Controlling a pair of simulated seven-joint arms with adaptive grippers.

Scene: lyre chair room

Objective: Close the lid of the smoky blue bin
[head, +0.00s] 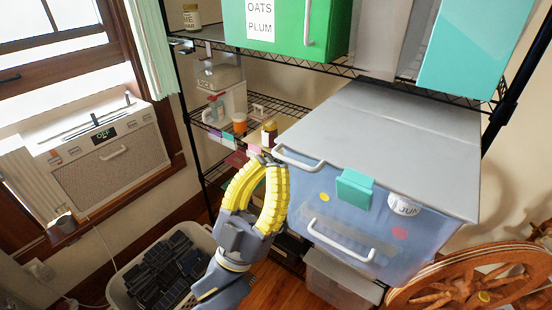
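The smoky blue bin (375,235) is a translucent box on the black wire rack, right of centre. Its grey lid (390,130) lies over the top, and I cannot tell whether a gap remains under its front edge. A white handle (300,160) is at the lid's front left; a teal clip (355,188) is at the front middle. A second white handle (340,242) is low on the front. My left gripper (268,159) has yellow fingers with their tips together beside the lid handle's left end. Contact is unclear. My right gripper is out of view.
A green bin (285,25) and a teal bin (470,50) stand on the shelf above. Small bottles sit on the wire shelf (280,107) behind my gripper. A wooden wheel (480,285) is at lower right, a basket of dark blocks (165,270) at lower left.

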